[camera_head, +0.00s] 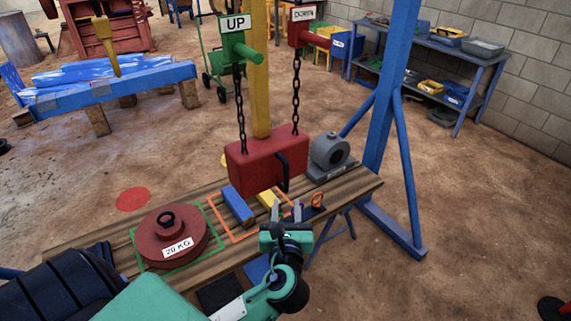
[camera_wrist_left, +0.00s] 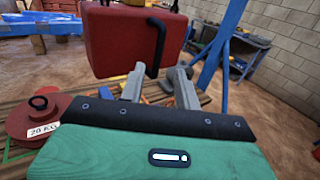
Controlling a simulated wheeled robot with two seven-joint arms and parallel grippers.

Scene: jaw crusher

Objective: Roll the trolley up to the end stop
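A red block (camera_head: 266,153) with a black bar handle (camera_head: 283,172) is at the centre, with two chains running up from it to a green UP handle (camera_head: 237,42) and a red DOWN handle (camera_head: 307,35). It also shows in the left wrist view (camera_wrist_left: 112,40). I cannot tell whether this block is the trolley, and I cannot make out an end stop. My left gripper (camera_head: 287,211) is just below and in front of the handle. Its fingers (camera_wrist_left: 160,85) are apart, with nothing between them; the handle is beyond them, apparently apart. My right gripper is not in view.
A wooden bench (camera_head: 345,190) below holds a red 20 KG weight (camera_head: 175,236), a blue bar (camera_head: 238,206) and a grey motor-like unit (camera_head: 331,151). A blue post (camera_head: 391,90) stands right. Shelves (camera_head: 440,50) stand behind. The floor at right is mostly clear.

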